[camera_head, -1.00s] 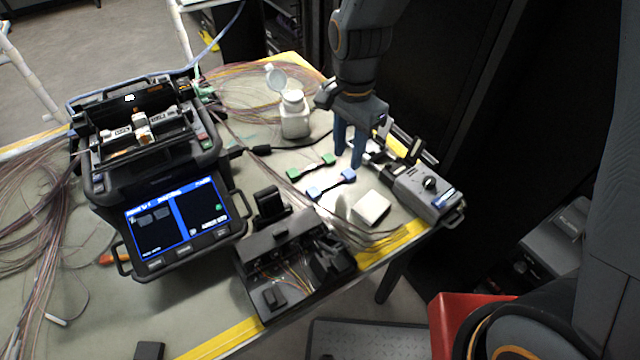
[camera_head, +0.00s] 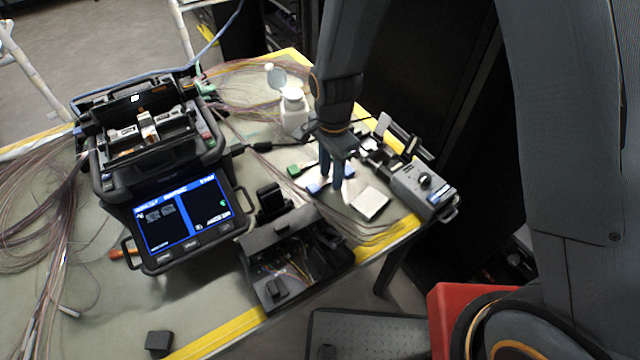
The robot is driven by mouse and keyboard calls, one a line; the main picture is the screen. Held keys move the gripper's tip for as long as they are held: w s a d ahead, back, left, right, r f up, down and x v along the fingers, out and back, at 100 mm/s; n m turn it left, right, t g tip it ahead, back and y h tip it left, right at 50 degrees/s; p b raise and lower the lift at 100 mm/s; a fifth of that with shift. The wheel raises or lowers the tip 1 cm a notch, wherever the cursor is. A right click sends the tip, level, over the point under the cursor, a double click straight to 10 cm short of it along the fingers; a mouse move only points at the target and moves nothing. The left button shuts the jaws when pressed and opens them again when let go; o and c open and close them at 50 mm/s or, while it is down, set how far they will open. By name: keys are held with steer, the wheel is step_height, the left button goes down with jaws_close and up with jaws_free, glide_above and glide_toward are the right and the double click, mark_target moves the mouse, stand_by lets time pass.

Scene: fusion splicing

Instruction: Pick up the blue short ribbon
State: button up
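The blue short ribbon lies on the table, its left blue end (camera_head: 315,188) showing just left of the fingertips; its middle is largely hidden by the fingers. My gripper (camera_head: 331,185) points down over the ribbon, with its fingertips low at its middle. A narrow gap shows between the two blue fingers, so it looks open. Contact with the ribbon cannot be made out. The green ribbon (camera_head: 294,171) lies just behind, partly hidden by the gripper.
A fusion splicer (camera_head: 150,170) with a lit screen stands at left. A black open tool case (camera_head: 290,240) sits in front, a pale square block (camera_head: 369,203) and a grey device (camera_head: 424,190) to the right. A white bottle (camera_head: 293,112) stands behind. Loose fibres lie around.

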steer(key=shift+f, duration=0.2)
jaws_close()
steer(key=shift+r, duration=0.1)
